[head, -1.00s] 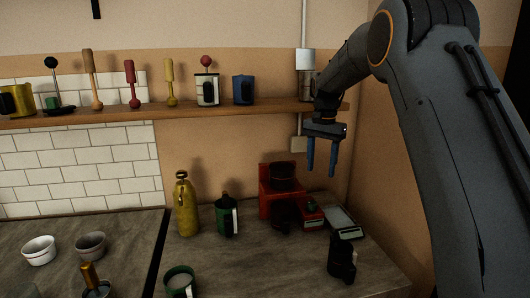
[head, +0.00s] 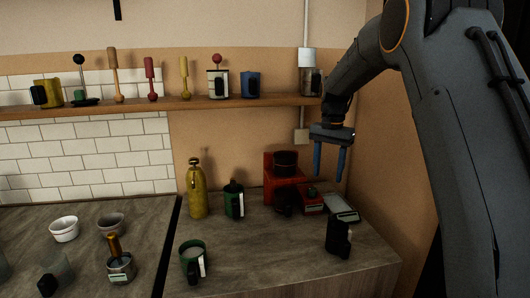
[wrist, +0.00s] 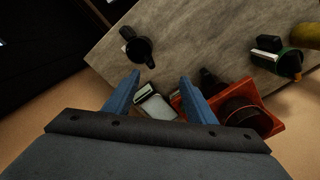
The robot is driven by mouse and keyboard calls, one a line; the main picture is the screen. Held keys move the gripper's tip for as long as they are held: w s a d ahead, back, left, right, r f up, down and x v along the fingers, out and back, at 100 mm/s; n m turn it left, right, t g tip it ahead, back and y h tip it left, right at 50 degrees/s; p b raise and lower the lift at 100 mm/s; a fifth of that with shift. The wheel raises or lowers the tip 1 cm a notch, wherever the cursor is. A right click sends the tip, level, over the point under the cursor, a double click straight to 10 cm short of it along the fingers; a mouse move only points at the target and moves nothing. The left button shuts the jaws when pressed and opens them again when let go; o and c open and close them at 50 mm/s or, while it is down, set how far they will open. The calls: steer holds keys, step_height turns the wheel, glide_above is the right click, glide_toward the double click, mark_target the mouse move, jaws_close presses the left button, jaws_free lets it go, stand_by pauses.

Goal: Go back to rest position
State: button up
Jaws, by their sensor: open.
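My gripper (head: 330,162) hangs in the air with its two blue fingers pointing down, apart and with nothing between them. In the head view it is above the right end of the counter, in front of the wall and just below the shelf's right end. In the wrist view my gripper (wrist: 160,80) looks down on the counter, its fingers over a small scale (wrist: 158,106) and next to a red coffee machine (wrist: 245,92). The red machine (head: 280,178) and the scale (head: 341,207) stand below and around it in the head view, with no contact visible.
The counter (head: 270,245) holds a yellow bottle (head: 197,193), a green-black mug (head: 233,200), a black grinder-like item (head: 338,237) and a green cup (head: 193,255). A wooden shelf (head: 200,104) with mugs and utensils runs along the wall. The air left of my gripper is free.

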steer(key=s+f+n+b, duration=0.2)
steer(key=s+f, duration=0.4)
steer(key=s, duration=0.4)
steer(key=s+f+n+b, duration=0.2)
steer(key=s+f+b, duration=0.2)
steer(key=s+f, duration=0.3)
steer(key=s+f+n+t+b, duration=0.1)
steer(key=s+f+n+b, duration=0.2)
steer(key=s+f, duration=0.4)
steer(key=s, duration=0.8)
steer(key=shift+a+f, duration=0.2)
steer(key=shift+a, duration=0.1)
